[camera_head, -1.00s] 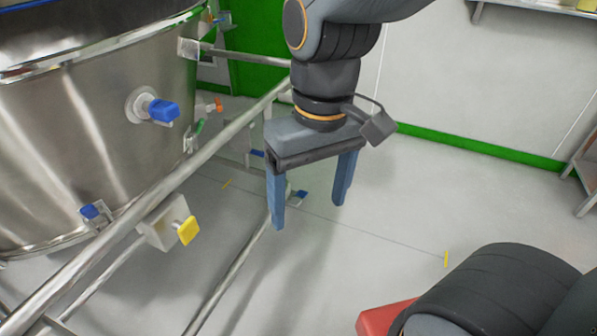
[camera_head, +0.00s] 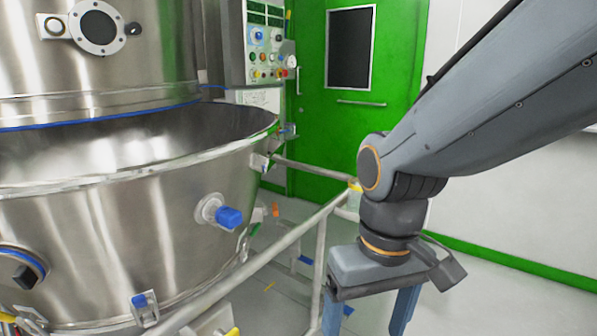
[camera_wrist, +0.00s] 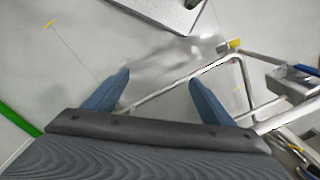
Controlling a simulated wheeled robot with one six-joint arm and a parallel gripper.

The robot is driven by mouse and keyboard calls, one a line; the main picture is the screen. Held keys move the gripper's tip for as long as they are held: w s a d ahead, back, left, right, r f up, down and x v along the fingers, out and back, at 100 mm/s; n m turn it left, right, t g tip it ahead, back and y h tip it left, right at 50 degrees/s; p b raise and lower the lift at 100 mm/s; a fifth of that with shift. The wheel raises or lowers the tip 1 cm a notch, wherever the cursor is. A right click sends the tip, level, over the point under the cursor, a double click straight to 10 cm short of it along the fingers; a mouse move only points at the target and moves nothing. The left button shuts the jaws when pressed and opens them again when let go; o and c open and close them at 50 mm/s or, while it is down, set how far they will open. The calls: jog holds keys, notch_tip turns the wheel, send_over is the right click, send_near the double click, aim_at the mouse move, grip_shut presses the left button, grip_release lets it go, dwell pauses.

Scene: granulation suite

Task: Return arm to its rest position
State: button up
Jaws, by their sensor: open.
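My gripper (camera_head: 368,318) hangs pointing down at the lower right of the head view, with its fingertips cut off by the bottom edge. Its two blue fingers are spread apart with nothing between them. The wrist view also shows my gripper (camera_wrist: 160,85) open and empty, above the pale floor and a metal rail. My arm (camera_head: 500,95) reaches in from the upper right of the head view. In the head view the gripper is right of the steel vessel and overlaps the rail in the picture; the gap between them cannot be told.
A large steel vessel (camera_head: 120,225) with a blue-handled valve (camera_head: 229,217) fills the left. A metal rail (camera_head: 290,240) runs beside it. Behind are a control panel (camera_head: 265,45) and a green door (camera_head: 395,60). Pale floor (camera_head: 470,300) is clear at the lower right.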

jog(key=d+r+m+p, duration=0.3)
jog(key=d+r+p, duration=0.6)
jog(key=p, duration=1)
notch_tip(320, 180, up, 2)
jog(key=shift+d+r+h, duration=0.1)
jog(key=shift+d+h, duration=0.2)
